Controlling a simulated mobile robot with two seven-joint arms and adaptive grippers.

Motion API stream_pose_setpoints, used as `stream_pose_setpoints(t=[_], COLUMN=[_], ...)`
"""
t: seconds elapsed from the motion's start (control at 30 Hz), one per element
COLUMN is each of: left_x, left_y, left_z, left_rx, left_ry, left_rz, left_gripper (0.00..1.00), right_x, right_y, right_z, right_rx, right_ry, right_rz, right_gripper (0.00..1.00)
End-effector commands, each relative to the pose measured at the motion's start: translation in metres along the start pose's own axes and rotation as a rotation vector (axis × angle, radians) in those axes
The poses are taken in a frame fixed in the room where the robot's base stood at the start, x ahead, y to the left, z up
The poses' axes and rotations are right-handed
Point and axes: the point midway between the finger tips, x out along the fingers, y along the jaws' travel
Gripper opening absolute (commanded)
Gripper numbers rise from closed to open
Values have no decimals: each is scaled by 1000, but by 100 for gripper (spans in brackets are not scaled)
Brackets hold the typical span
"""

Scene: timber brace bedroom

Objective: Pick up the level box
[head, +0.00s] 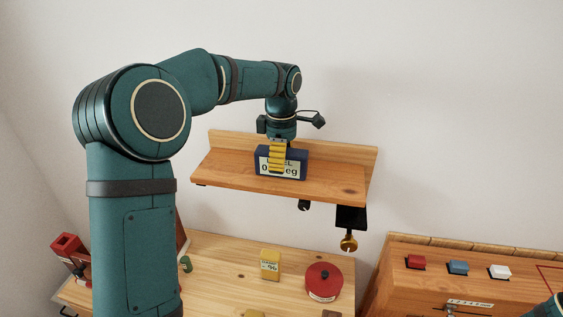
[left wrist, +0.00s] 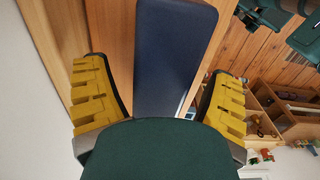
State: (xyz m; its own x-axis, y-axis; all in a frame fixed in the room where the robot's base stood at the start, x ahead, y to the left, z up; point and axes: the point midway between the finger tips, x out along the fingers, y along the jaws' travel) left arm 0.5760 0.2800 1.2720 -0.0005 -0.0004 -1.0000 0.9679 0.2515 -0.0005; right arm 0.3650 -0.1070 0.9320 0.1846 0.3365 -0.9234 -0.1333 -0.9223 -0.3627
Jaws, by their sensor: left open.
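The level box (head: 294,166), dark blue with a white label reading roughly "LEVEL 0 deg", stands upright on a wooden wall shelf (head: 335,185). My left gripper (head: 277,168) points down over it, with a yellow finger in front of the label, hiding its middle. In the left wrist view, the box's long plain blue top (left wrist: 175,55) lies between the two spread yellow fingers of the left gripper (left wrist: 155,85). A gap shows on each side; I cannot tell whether either finger touches it. My right gripper is not in view.
The shelf has a raised back board (head: 345,155) against the wall; a brass-coloured key-like piece (head: 349,242) hangs beneath. On the lower table are a yellow block (head: 270,264) and a red round tin (head: 323,281). A cabinet (head: 430,290) with coloured buttons stands right.

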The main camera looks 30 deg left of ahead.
Motion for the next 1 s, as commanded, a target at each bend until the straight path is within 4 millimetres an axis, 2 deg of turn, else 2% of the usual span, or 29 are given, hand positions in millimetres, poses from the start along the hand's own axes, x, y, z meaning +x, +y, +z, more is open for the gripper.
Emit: stream_pose_setpoints(t=[0.1,0.33,0.37,0.5,0.57,0.6,0.87,1.0], left_x=[8,10,9,9,9,9,8,-5], left_y=[0,0,0,0,0,0,0,1], left_z=[0,0,0,0,0,0,0,0], left_rx=[0,1,1,1,1,1,1,1], left_ry=[0,0,0,0,0,0,0,-1], left_rz=[0,1,1,0,1,1,2,5], left_gripper=[84,84,80,31,10,4,4,4], right_x=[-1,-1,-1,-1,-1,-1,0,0], right_y=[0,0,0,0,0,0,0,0], right_z=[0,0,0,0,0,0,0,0], right_rx=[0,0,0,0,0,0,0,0], right_ry=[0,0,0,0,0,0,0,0], right_rz=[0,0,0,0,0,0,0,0], right_gripper=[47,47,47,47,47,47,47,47])
